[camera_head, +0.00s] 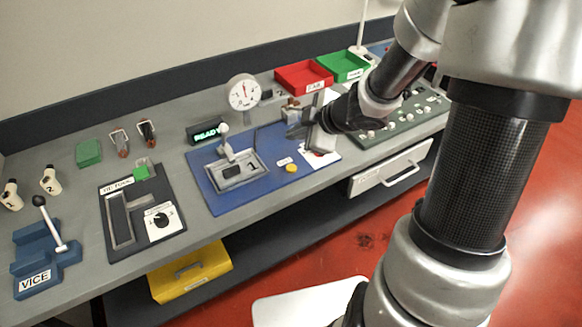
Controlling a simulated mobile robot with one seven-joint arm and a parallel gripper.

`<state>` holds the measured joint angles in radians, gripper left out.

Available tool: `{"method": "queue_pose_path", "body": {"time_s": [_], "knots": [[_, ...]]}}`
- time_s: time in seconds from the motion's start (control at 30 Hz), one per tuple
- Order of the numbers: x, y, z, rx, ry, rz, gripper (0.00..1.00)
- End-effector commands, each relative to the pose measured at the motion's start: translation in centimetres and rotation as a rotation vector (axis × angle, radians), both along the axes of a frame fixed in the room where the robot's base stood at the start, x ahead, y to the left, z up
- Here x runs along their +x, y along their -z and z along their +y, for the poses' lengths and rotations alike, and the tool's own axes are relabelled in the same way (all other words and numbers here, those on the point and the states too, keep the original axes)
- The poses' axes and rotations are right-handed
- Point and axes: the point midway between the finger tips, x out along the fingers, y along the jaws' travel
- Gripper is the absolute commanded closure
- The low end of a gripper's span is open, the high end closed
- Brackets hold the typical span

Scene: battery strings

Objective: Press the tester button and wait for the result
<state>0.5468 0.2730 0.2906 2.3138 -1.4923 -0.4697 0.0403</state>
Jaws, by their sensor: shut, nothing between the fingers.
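The tester is a blue plate (223,199) in the middle of the bench. A grey fixture (238,172) with a raised clamp stands on it. A yellow round button (291,168) sits near the plate's front edge, beside a small white label. A black display (206,132) behind the plate reads READY in green. My gripper (292,131) is shut and empty over the right part of the plate, beyond the button in the picture and apart from it. Its fingertips are small and dark here, and their height above the plate is hard to tell.
A dial gauge (244,92) stands behind the plate. Red (304,77) and green (342,66) trays lie at the back right. A dark panel with a knob (160,221) and a blue vice (36,262) are at left. A white-labelled post stands by my gripper.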

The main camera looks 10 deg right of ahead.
Motion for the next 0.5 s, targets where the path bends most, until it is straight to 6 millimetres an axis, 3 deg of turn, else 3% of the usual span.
{"method": "queue_pose_path", "body": {"time_s": [0.5], "knots": [[0.0,6.1,-0.1,-0.001,0.001,0.000,1.00]]}}
